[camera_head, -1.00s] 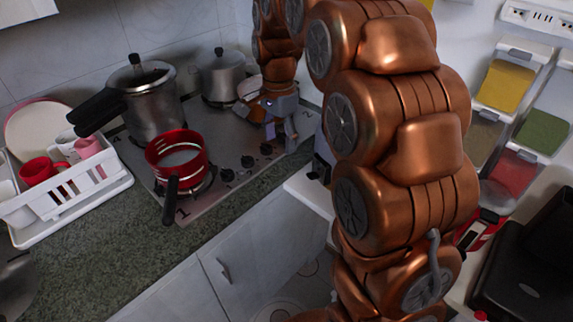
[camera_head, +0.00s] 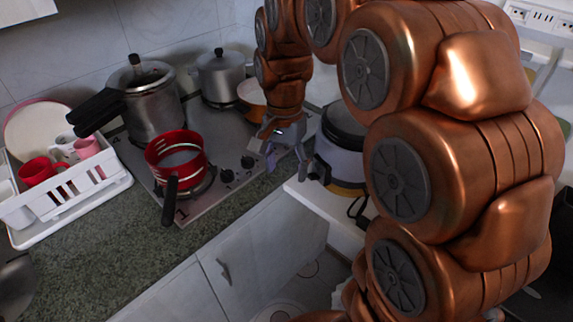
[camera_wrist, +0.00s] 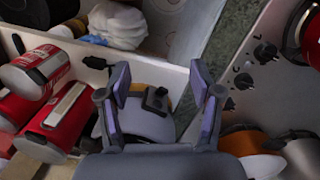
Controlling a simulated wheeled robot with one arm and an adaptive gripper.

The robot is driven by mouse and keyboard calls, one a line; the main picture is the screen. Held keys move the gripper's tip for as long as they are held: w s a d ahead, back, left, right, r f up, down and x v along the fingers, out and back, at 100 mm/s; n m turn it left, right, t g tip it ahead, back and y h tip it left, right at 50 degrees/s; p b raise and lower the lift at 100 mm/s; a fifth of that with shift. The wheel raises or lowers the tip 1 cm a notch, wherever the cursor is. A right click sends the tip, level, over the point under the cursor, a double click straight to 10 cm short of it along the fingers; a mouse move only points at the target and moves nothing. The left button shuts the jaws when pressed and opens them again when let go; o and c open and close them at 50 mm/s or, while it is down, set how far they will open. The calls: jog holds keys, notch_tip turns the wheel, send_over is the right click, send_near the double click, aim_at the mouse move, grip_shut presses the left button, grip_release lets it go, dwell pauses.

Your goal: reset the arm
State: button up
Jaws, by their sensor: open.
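My gripper (camera_head: 285,150) hangs from my copper arm with its fingers pointing down, near the right edge of the stove. In the wrist view my gripper (camera_wrist: 160,95) shows two fingers spread apart with nothing held between them. A white rounded appliance (camera_wrist: 150,122) with a dark latch lies below and beyond the fingers in that view; I cannot tell its distance from them. In the head view a white and grey pot-like appliance (camera_head: 340,160) stands right of my gripper, partly hidden by my arm.
A red saucepan (camera_head: 175,155), a pressure cooker (camera_head: 152,105) and a steel pot (camera_head: 222,75) stand on the stove (camera_head: 215,190). A white dish rack (camera_head: 75,200) is at left. Red cans (camera_wrist: 35,72) lie left in the wrist view. The counter front (camera_head: 110,245) is clear.

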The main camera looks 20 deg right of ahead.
dwell(0.4)
jog(key=s+a+f+n, duration=0.1)
jog(key=s+n, duration=0.4)
jog(key=s, duration=0.6)
jog(key=s+a+f+n, duration=0.1)
jog(key=s+f+n, duration=0.3)
jog(key=s, duration=0.6)
jog(key=shift+s+a+f+n+g, duration=0.15)
jog(key=shift+s+a+n+g, duration=0.2)
jog(key=shift+n, duration=0.25)
